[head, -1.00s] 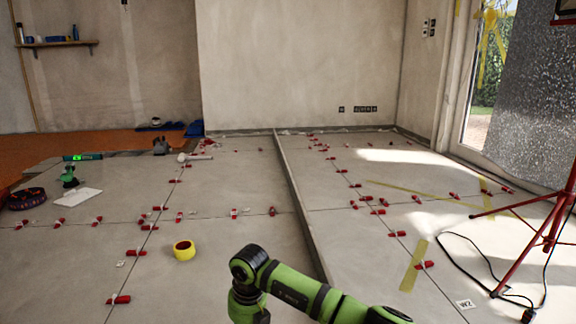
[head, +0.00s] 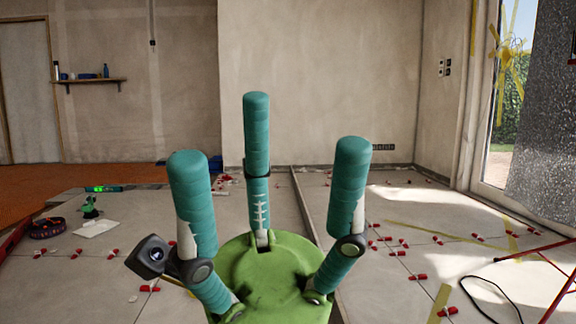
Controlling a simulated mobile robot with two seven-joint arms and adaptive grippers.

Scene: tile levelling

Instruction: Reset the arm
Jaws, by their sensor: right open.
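My right gripper (head: 265,180) stands large in the middle of the head view, pointing up. It has a green round palm and three teal-wrapped fingers spread well apart. The gripper is open, with nothing between the fingers. A small dark camera sits at its left side. It hides part of the tiled floor behind it. My left gripper is not in view.
The tiled floor (head: 395,215) carries many red levelling clips (head: 420,277). A red tripod (head: 560,295) with a black cable stands at the right. A green levelling device (head: 103,189) and a white sheet (head: 95,227) lie at the left. A shelf (head: 90,81) hangs on the back wall.

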